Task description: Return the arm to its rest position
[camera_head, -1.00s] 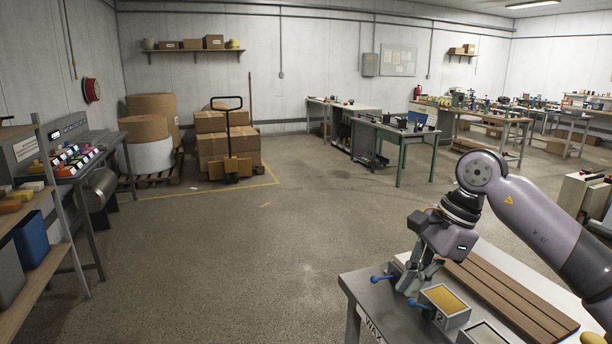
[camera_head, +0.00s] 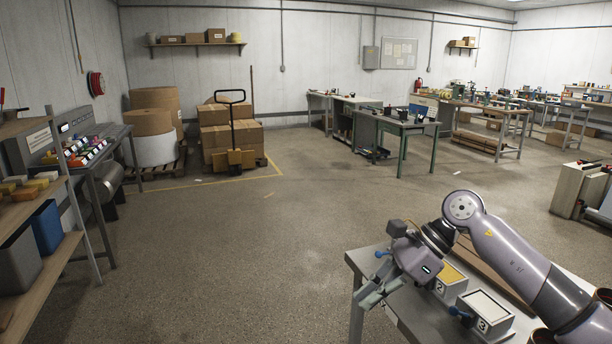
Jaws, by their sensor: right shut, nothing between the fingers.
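My right arm comes in from the right edge over the metal workbench (camera_head: 372,262). My right gripper (camera_head: 366,301) is shut and empty. It points down and to the left, just off the left edge of the bench. The arm is bent, with its elbow joint raised above the bench. My left arm and left gripper are not in this view.
On the bench are a box marked 2 (camera_head: 452,285) with a yellow top, a box marked 3 (camera_head: 485,315) and a brown slatted board (camera_head: 468,252), partly hidden by my arm. A shelf rack (camera_head: 70,214) stands at left. The middle floor is clear.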

